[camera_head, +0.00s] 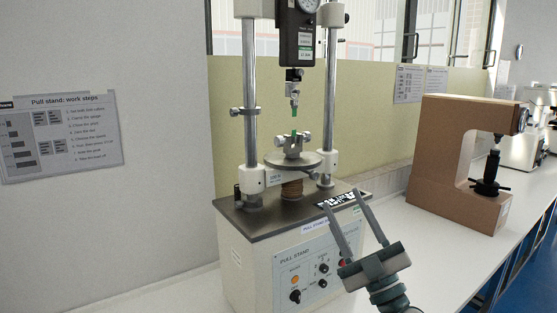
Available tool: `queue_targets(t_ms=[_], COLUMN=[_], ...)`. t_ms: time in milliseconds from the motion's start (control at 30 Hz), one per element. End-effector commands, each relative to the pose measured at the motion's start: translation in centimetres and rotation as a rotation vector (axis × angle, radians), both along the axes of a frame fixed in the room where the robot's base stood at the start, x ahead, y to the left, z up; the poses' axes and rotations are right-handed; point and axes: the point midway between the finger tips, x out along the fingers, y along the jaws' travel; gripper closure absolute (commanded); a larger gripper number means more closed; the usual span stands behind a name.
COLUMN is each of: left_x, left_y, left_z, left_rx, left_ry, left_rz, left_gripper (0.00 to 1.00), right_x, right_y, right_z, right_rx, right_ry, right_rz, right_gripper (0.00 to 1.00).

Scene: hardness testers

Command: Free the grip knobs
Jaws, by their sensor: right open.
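The pull stand (262,262) stands on the bench, with two steel columns. Its lower grip (293,148) sits on a round plate, with a small silver knob on each side: the left knob (280,139) and the right knob (307,138). A short green piece (294,132) shows at the lower grip's top. The upper grip (294,87) hangs below the dark gauge (297,35), with another green piece (294,110) under it; a gap separates the two. My right gripper (343,200) is open and empty, in front of the stand's right front, below and right of the lower grip. My left gripper is out of view.
The stand's front panel (315,265) carries knobs and an orange button. A brown C-shaped tester (440,150) stands to the right on the white bench (400,225). The bench between them is clear. A work-steps poster (62,135) hangs on the left wall.

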Motion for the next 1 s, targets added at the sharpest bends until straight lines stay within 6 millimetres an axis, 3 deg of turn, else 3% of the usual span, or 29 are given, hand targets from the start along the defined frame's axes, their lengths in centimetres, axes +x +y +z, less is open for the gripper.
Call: queue_targets(t_ms=[33,100,300,400,533,700,833,1000], left_x=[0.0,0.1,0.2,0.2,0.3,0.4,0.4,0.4], left_y=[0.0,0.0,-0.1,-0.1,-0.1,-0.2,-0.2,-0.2], left_z=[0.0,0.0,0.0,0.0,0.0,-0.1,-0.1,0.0], left_rx=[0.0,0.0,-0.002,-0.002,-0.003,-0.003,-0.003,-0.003], left_ry=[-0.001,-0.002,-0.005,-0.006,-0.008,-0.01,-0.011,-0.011], left_rz=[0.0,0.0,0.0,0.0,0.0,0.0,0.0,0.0], left_gripper=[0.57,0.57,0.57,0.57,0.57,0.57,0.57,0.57], right_x=[0.0,-0.1,1.4,3.2,6.3,9.4,10.5,10.9], right_y=[2.0,4.7,10.4,11.4,10.6,7.5,5.6,4.6], right_z=[2.3,4.3,7.1,7.7,8.8,10.7,11.7,12.2], right_rx=[-0.082,-0.206,-0.592,-0.778,-0.98,-1.125,-1.166,-1.177], right_ry=[-0.061,-0.116,-0.152,-0.102,0.017,0.189,0.278,0.32], right_rz=[0.045,0.106,0.193,0.183,0.11,-0.022,-0.096,-0.129], right_gripper=[0.57,0.57,0.57,0.57,0.57,0.57,0.57,0.57])
